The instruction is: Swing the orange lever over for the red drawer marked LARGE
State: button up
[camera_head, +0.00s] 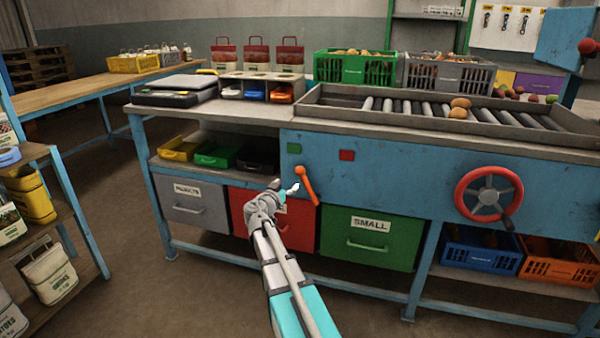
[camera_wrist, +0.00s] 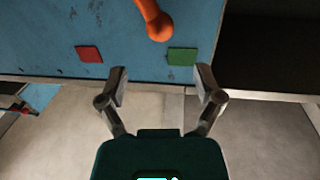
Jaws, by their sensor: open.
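The orange lever (camera_head: 308,186) is on the blue front panel of the sorting table, its upper end near the green square and its lower end slanting down to the right. In the wrist view, the lever (camera_wrist: 153,17) comes in from the top edge, beyond my fingers. My gripper (camera_head: 291,190) is open and just left of the lever in the head view. In the wrist view, my gripper's two fingers (camera_wrist: 162,82) are apart with nothing between them. The red drawer (camera_head: 300,226) is shut below the panel; my arm covers much of it and its label cannot be read.
A green square (camera_head: 294,148) and a red square (camera_head: 347,155) are on the panel above the lever. A green drawer (camera_head: 371,239) marked SMALL is at the right, a grey drawer (camera_head: 194,203) at the left. A red handwheel (camera_head: 488,194) sticks out further right.

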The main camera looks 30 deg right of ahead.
aim_at(298, 173)
jog(key=x, duration=1.1)
jog(key=shift+a, duration=0.1)
grip_shut()
